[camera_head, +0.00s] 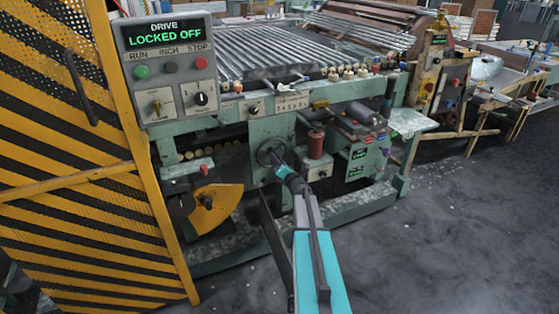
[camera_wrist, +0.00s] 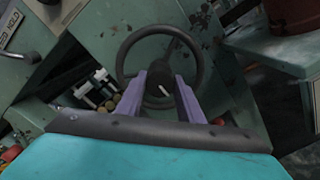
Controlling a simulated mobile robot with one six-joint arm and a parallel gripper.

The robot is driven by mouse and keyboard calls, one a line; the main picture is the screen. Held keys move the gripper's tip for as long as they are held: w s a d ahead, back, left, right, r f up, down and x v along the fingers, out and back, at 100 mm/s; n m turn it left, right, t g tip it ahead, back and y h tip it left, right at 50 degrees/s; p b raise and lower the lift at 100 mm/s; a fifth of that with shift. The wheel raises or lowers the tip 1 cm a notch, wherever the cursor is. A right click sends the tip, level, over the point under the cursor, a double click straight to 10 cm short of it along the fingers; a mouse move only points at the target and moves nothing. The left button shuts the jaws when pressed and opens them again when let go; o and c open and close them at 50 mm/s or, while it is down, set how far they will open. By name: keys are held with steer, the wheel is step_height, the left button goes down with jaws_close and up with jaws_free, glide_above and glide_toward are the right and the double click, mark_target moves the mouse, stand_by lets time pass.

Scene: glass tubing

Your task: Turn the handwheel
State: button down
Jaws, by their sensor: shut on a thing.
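The handwheel (camera_head: 264,153) is a small dark wheel on the front of the green machine, left of a red-brown spool. In the wrist view the handwheel (camera_wrist: 199,62) shows as a dark ring with a round hub and a small white mark. My gripper (camera_head: 275,157) reaches it from the front, and the end of my arm covers part of the wheel. In the wrist view the two purple fingers of my gripper (camera_wrist: 160,88) are on either side of the hub, shut on the wheel at its middle. The lower rim is partly hidden.
A control box (camera_head: 165,65) reads "DRIVE LOCKED OFF". A yellow-and-black striped guard door (camera_head: 70,170) stands at the left. The red-brown spool (camera_head: 316,145) and a box with green displays (camera_head: 358,160) are close right of the wheel. The floor (camera_head: 450,230) at the right is clear.

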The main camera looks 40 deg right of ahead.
steer(key=shift+s+d+r, duration=0.1)
steer(key=shift+s+d, duration=0.05)
steer(key=c, duration=1.7)
jaws_free()
steer(key=o, duration=0.5)
steer(key=shift+s, duration=0.15)
steer(key=v, duration=1.3)
steer(key=shift+s+a, duration=0.2)
steer(key=shift+s, duration=0.15)
